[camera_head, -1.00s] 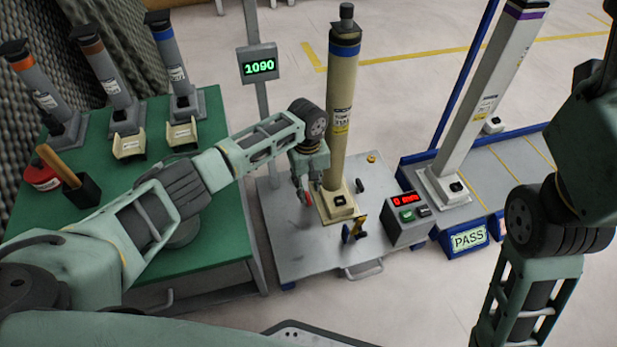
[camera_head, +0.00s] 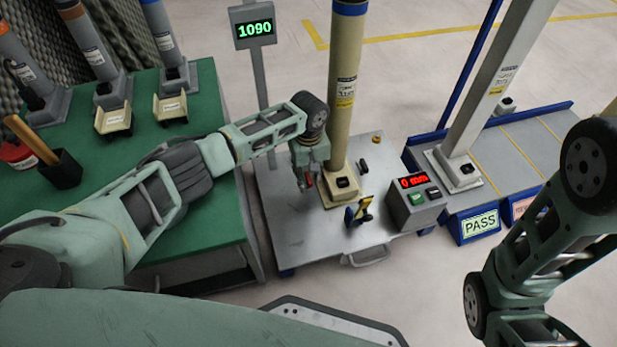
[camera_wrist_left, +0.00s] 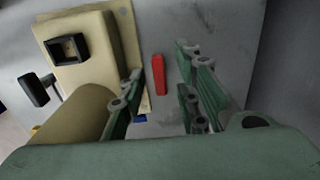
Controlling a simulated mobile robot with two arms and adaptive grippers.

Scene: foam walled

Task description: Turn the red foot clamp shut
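The red foot clamp (camera_wrist_left: 159,75) shows in the left wrist view as a short red bar beside the tan foot block (camera_wrist_left: 92,50) of the column. In the head view a bit of the red clamp (camera_head: 309,181) shows by my left gripper (camera_head: 304,184), at the left side of the column's foot. In the left wrist view my left gripper (camera_wrist_left: 162,68) has its fingers apart, one on each side of the red bar, with gaps to both. My right arm is at the right of the head view, but its gripper is not visible.
The tan column (camera_head: 345,95) rises beside my left gripper. A yellow-and-black fixture (camera_head: 358,211) and a box reading 0 mm (camera_head: 415,200) stand on the plate's right side. A green table (camera_head: 200,235) lies left, under my left arm.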

